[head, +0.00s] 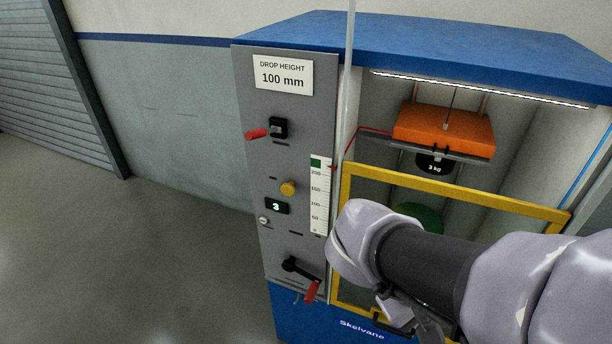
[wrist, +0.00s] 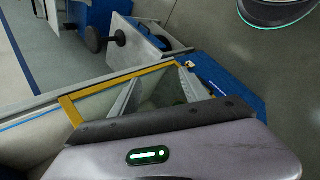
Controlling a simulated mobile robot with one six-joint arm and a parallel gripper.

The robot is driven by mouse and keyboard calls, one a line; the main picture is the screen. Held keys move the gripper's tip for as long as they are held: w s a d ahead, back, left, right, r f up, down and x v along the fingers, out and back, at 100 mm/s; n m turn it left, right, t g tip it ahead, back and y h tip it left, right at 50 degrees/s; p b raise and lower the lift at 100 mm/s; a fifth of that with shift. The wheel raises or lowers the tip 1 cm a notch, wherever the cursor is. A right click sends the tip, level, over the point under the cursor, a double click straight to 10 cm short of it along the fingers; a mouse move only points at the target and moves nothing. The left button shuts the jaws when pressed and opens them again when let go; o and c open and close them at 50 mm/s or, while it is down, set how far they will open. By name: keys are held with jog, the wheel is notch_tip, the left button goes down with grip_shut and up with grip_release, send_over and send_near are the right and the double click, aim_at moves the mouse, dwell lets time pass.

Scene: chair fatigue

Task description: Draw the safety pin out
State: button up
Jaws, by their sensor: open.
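A red grip (head: 256,134) sticks out to the left of a black block (head: 278,128) high on the grey front panel (head: 300,105) of the test machine. It may be the safety pin, but the picture is too small to be sure. My gripper (head: 408,312) shows only in part, dark and below my lilac arm, in front of the machine's lower right part. It is open, with nothing seen in it, and well below and right of the red grip.
A yellow-framed guard (head: 450,192) fronts the bay with an orange carriage (head: 440,130). Floor at left (head: 130,260) is clear.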

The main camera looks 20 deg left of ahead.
jog(key=w+a+n+t+h, duration=0.2)
jog(key=w+a+n+t, duration=0.3)
jog(key=a, duration=0.4)
jog(key=n+t+y+p, duration=0.1)
jog(key=n+t+y, duration=0.8)
jog(key=n, duration=0.4)
send_near(285, 192)
jog(key=shift+t+h, duration=0.4)
jog(key=w, duration=0.3)
jog(key=w+b, duration=0.1)
jog(key=w, duration=0.2)
jog(key=w+b, duration=0.1)
jog(key=w, duration=0.2)
jog(key=shift+f, duration=0.3)
grip_shut()
jog(key=shift+s, duration=0.1)
